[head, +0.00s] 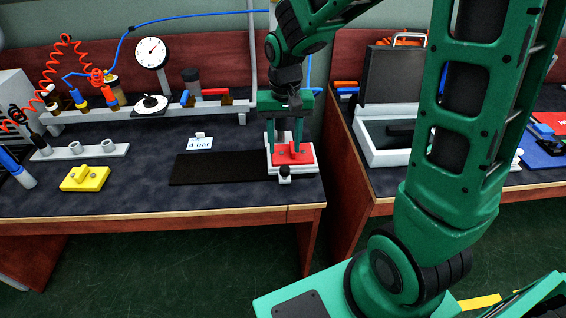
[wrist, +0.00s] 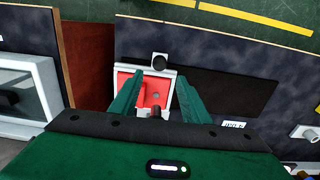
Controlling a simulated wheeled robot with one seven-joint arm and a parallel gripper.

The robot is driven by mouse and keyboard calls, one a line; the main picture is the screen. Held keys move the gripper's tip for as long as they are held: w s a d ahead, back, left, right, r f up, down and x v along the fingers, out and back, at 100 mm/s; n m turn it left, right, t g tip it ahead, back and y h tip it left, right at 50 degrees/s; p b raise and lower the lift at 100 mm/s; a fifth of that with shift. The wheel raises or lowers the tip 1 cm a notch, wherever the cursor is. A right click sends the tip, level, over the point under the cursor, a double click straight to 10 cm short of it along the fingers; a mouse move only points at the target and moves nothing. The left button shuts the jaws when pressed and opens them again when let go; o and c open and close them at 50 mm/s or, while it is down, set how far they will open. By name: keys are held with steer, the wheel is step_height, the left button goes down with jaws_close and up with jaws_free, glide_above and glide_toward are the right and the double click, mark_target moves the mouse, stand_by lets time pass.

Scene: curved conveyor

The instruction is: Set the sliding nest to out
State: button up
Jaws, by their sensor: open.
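The sliding nest is a red block (head: 292,157) on a pale base (head: 309,170) near the right front of the left bench. A dark knob (head: 285,171) stands at the base's front edge. In the wrist view the red nest (wrist: 154,88) lies between my fingers, with the knob (wrist: 159,63) beyond it. My gripper (head: 286,147) points down over the nest, its two green fingers apart and nothing seen held between them. The wrist view also shows my gripper (wrist: 156,90). Whether the fingertips touch the nest I cannot tell. My fingers hide parts of it.
A black mat (head: 218,169) lies left of the nest, with a "4 bar" card (head: 200,143) behind it. A yellow block (head: 85,178) sits further left. A dial gauge (head: 151,53) and a rail stand behind. A gap separates the bench from the right bench with an open case (head: 391,80).

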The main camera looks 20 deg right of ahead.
mark_target(285, 167)
step_height(285, 167, down, 8)
stand_by(0.4)
jaws_close()
